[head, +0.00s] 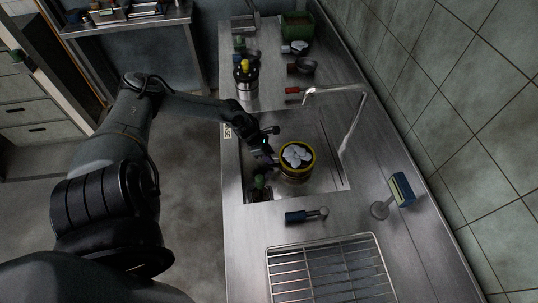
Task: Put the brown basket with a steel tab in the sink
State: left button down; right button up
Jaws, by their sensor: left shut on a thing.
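A round basket (297,175) with a yellow rim and a brownish side shows over the sink basin (325,180), with white pieces on top. My left gripper (272,158) reaches it from the left and is shut on its left edge. A steel tab cannot be made out; the gripper covers that side. I cannot tell whether the basket touches the sink floor or hangs just above it. The steel tap (352,115) arches in from the right of the basin. My right gripper is not in view.
A dark container with a yellow top (246,80) stands behind the basin. A dark-handled tool (305,215), a wire rack (330,270) and a blue-green block on a stand (401,190) are in front and right.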

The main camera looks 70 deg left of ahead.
pick_arm(q)
jog(key=shift+f, duration=0.1)
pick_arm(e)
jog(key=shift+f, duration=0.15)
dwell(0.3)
pick_arm(q)
jog(key=c, duration=0.7)
grip_release()
jog(key=shift+c, duration=0.2)
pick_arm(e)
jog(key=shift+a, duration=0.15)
pick_arm(q)
jog(key=shift+s+a+r, duration=0.15)
jog(key=shift+s+r, duration=0.05)
jog(key=shift+r, duration=0.35)
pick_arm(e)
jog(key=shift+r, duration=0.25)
pick_arm(q)
jog(key=p+v, duration=0.3)
jog(key=v, duration=0.6)
jog(key=shift+s+r, duration=0.2)
jog(key=shift+r, duration=0.1)
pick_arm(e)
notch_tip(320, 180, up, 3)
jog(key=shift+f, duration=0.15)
